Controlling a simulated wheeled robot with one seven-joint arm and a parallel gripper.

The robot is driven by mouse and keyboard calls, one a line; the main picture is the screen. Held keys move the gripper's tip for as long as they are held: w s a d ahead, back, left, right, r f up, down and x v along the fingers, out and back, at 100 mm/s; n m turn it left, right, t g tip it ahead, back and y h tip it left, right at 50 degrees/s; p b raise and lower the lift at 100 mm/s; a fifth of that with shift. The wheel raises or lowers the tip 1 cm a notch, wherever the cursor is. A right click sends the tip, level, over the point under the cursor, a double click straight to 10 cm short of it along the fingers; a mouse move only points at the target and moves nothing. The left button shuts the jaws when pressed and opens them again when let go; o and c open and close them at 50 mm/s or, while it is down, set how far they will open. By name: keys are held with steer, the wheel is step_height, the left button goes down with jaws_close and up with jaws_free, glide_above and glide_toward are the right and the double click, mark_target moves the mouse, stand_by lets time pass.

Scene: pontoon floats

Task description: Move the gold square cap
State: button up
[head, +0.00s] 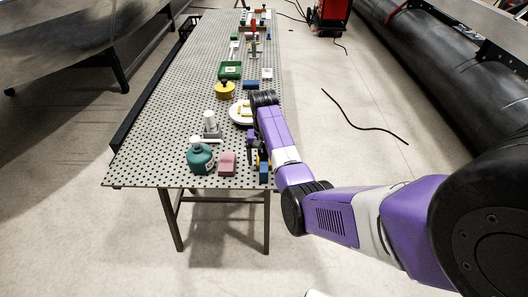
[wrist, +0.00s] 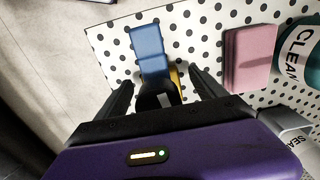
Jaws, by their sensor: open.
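A small gold-yellow piece (wrist: 176,80) shows between my open fingers in the wrist view, mostly hidden behind a black item with a white mark (wrist: 158,97). Whether it is the square cap, I cannot tell. A blue block (wrist: 150,45) lies just beyond it and also shows in the head view (head: 264,173) at the table's near right edge. My gripper (wrist: 163,86) is open above these things, with a finger on either side and nothing visibly held. In the head view a yellow rounded object (head: 225,91) stands farther back on the table.
A pink block (wrist: 249,55) and a teal bottle (head: 200,158) stand left of my gripper in the head view. A white round dish (head: 241,112) and a green box (head: 230,70) are farther back. The perforated table's (head: 150,150) left side is clear.

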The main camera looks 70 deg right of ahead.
steer(key=shift+f, duration=0.7)
steer(key=shift+c, duration=0.4)
